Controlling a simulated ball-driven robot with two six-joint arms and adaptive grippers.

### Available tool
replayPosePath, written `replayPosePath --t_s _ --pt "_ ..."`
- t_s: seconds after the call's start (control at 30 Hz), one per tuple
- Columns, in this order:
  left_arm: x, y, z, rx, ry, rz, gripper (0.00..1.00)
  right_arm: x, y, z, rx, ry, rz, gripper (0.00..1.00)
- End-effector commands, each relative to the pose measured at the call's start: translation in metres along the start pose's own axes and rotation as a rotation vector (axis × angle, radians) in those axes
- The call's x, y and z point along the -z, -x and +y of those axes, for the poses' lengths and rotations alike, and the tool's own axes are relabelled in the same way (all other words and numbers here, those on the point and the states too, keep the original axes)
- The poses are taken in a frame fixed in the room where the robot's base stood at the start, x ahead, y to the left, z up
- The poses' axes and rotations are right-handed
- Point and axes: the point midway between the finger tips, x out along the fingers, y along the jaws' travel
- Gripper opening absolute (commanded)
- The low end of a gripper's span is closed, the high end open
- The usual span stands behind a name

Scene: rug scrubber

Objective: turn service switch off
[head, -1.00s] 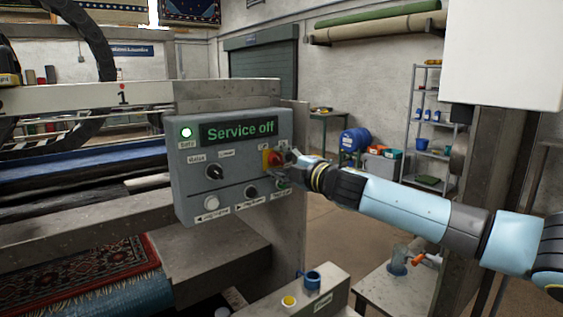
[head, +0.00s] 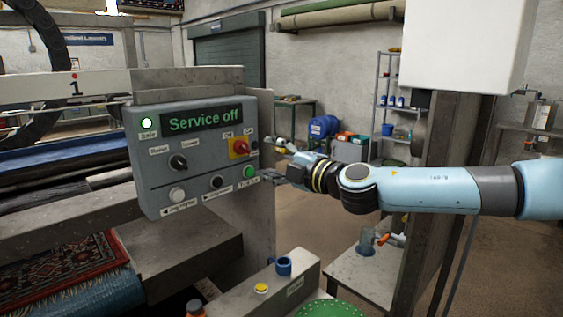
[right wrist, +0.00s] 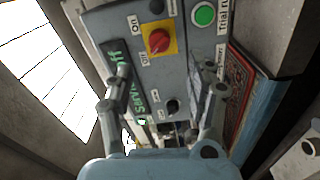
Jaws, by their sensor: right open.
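The service switch (head: 239,147) is a red rotary knob on a yellow plate at the right side of the grey control panel (head: 150,182). The panel's display (head: 206,119) reads "Service off" in green, and a green lamp (head: 146,123) is lit at its left. In the right wrist view the red knob (right wrist: 158,41) lies beyond the fingertips, with "On" and "Off" labels beside its plate. My right gripper (head: 268,160) is open and empty, just right of the panel and apart from the knob; its spread fingers show in the right wrist view (right wrist: 162,80). My left gripper is not in view.
A green button (head: 249,172), a black selector (head: 178,162) and a white button (head: 177,195) sit near the switch. A metal post (head: 445,190) rises at the right.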

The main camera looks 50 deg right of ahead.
Motion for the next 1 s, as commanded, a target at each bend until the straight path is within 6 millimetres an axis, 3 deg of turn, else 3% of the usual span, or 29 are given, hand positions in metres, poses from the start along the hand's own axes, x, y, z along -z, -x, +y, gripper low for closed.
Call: replayPosePath --t_s 0.1,0.3,1.0 --pt "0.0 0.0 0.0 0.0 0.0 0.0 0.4 -0.001 0.017 -0.001 0.005 0.004 -0.001 0.56" --pt "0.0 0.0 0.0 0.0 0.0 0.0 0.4 0.0 0.029 0.0 0.0 -0.001 0.0 0.56" --pt "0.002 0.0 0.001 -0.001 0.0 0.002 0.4 0.0 0.03 0.0 -0.001 -0.004 -0.001 0.56"
